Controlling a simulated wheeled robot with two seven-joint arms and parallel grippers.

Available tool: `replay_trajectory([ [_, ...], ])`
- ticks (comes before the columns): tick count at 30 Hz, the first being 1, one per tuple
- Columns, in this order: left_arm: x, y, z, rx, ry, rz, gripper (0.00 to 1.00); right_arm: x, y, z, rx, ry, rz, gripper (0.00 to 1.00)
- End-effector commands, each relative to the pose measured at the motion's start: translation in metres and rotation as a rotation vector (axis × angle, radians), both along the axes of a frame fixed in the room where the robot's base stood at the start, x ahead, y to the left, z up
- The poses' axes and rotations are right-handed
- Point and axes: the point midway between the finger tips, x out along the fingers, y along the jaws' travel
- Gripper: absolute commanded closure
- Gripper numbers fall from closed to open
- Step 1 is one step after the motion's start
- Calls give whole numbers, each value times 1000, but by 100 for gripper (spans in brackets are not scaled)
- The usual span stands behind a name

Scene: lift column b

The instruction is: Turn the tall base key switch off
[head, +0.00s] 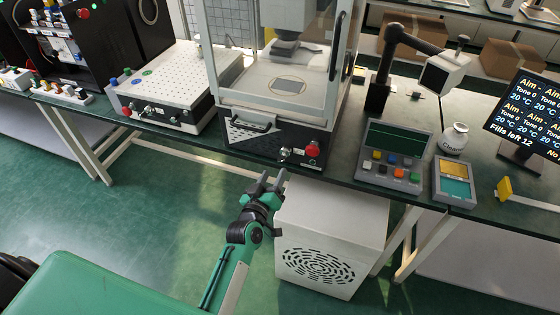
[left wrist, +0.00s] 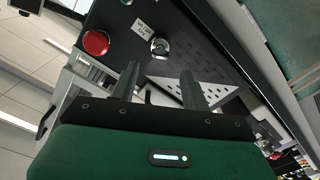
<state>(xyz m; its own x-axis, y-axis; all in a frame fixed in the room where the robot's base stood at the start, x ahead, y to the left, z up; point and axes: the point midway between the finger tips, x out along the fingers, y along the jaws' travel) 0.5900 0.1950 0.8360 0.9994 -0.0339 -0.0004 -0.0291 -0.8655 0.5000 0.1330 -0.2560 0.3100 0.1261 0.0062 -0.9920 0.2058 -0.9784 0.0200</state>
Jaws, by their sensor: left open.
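The tall machine's black base (head: 262,140) is on the bench, with a glass enclosure above it. On its front is a small key switch (head: 285,153), left of a red mushroom button (head: 312,149). In the left wrist view the silver key switch (left wrist: 160,46) sits beside a small white label (left wrist: 144,28), with the red button (left wrist: 95,43) to its left. My left gripper (head: 273,178) is open and empty, just below and in front of the base, apart from the switch. The switch's angle is too small to tell. My right gripper is not in view.
A white cabinet (head: 328,232) stands under the bench, right of my left gripper. A lower perforated-top machine (head: 180,85) with its own front controls is to the left. A keypad console (head: 393,160) is to the right. The green floor at left is open.

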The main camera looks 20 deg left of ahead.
Motion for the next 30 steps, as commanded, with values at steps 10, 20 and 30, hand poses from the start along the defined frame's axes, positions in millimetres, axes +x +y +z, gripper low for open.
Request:
replay_trajectory([
  [10, 52, -1, 0, 0, 0, 1, 53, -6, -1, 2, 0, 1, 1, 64],
  [20, 63, -2, 0, 0, 0, 1, 53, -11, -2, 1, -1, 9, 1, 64],
  [30, 62, -2, 0, 1, 0, 1, 90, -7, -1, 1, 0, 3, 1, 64],
])
